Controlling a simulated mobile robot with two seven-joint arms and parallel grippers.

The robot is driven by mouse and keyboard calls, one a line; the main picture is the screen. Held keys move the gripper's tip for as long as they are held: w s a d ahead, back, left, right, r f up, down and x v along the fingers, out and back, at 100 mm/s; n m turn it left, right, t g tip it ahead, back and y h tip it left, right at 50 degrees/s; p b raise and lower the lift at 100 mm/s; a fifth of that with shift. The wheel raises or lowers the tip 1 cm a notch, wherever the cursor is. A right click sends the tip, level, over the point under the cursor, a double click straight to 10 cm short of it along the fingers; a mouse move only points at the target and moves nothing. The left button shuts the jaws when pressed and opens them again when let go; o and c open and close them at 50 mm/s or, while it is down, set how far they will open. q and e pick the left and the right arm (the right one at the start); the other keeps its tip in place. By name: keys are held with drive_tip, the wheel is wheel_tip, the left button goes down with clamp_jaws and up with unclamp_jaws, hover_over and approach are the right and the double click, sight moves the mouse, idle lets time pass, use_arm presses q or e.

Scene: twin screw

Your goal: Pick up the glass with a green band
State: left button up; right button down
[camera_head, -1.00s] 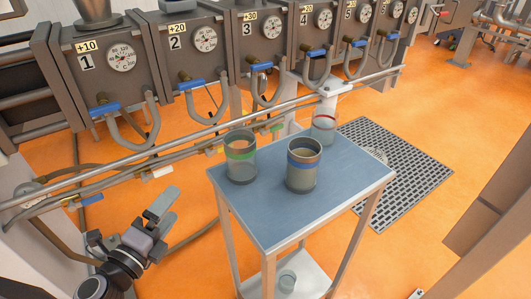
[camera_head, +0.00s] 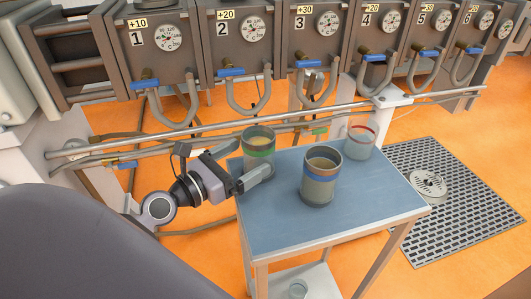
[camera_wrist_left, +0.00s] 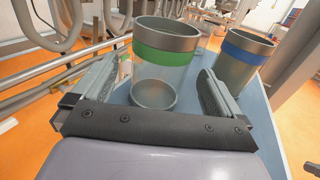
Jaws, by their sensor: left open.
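The glass with a green band (camera_head: 258,153) stands upright at the left edge of the blue-topped table (camera_head: 290,232). It also shows in the left wrist view (camera_wrist_left: 164,62), see-through below its green band. My left gripper (camera_head: 252,161) is open and level with it, one jaw on each side of the glass. In the left wrist view the jaws (camera_wrist_left: 160,72) flank it, with a visible gap at the right; contact is not clear. My right gripper is not in view.
A blue-banded glass (camera_head: 320,178) stands right of the green-banded one, and a red-banded glass (camera_head: 360,139) stands behind. Pipes (camera_head: 220,132) and numbered machines run along the back. The table's front is bare.

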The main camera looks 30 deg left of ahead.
sight(265, 146)
use_arm(q)
drive_tip(key=shift+p+x, duration=0.55)
drive_tip(key=shift+x, duration=2.6)
drive_tip(key=c, duration=1)
drive_tip(key=shift+c, duration=0.5)
drive_tip(key=shift+r, duration=0.15)
